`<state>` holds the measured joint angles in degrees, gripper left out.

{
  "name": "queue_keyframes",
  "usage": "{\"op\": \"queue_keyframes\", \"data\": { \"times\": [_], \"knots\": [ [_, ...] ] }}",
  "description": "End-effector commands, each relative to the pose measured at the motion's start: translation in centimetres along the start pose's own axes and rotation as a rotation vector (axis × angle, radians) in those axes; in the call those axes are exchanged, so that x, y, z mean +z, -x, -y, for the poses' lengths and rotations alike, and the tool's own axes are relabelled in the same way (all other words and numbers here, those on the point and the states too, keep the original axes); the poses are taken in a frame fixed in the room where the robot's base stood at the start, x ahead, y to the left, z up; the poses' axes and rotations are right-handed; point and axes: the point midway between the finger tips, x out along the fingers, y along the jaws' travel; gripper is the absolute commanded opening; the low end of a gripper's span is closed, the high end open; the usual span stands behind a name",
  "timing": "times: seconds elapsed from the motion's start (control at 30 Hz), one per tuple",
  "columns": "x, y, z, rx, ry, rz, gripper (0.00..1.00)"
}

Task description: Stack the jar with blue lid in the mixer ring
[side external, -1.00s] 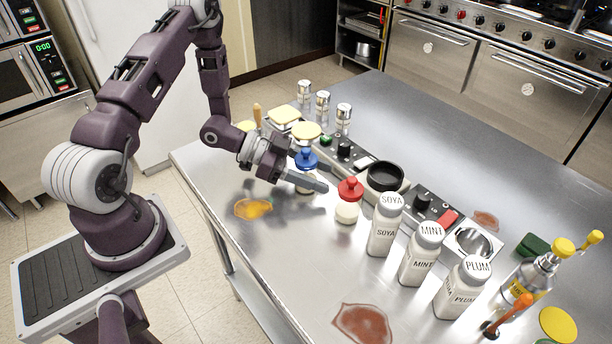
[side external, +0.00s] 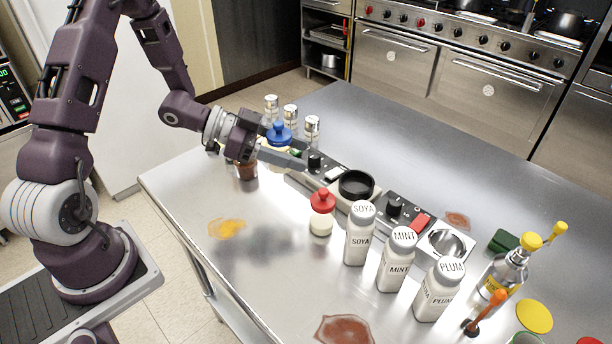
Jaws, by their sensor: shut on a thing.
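The jar with the blue lid (side external: 279,132) is between the fingers of my gripper (side external: 272,154), which is shut on it. The jar is held above the table, and a dark blurred shadow lies on the steel below. The fingers hide most of the jar's body. The mixer ring (side external: 356,185), a black round ring on a grey base, is right of and nearer the camera than my gripper, clear of the jar. The ring looks empty.
A red-lidded jar (side external: 321,213) stands just in front of the ring. White SOYA (side external: 360,235), MINT (side external: 398,260) and PLUM (side external: 438,290) bottles stand further right. Metal-capped shakers (side external: 290,116) stand behind my gripper. An orange spill (side external: 226,228) lies on the open table.

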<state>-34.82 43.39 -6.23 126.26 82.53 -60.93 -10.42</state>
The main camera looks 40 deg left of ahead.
Motion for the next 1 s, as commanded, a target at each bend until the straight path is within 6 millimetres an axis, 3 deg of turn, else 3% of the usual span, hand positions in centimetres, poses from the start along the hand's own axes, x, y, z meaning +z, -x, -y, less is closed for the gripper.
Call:
{"op": "queue_keyframes", "data": {
  "times": [0.3,0.47,0.9,1.0],
  "knots": [
    [-7.9,-9.7,1.1,-0.022,-0.012,0.009,0.0],
    [-10.9,-12.5,0.5,-0.032,0.011,-0.008,0.0],
    [-3.3,-16.3,0.3,-0.033,0.021,-0.009,0.0],
    [-2.3,-16.7,0.4,-0.034,0.017,-0.01,0.0]
  ]
}}
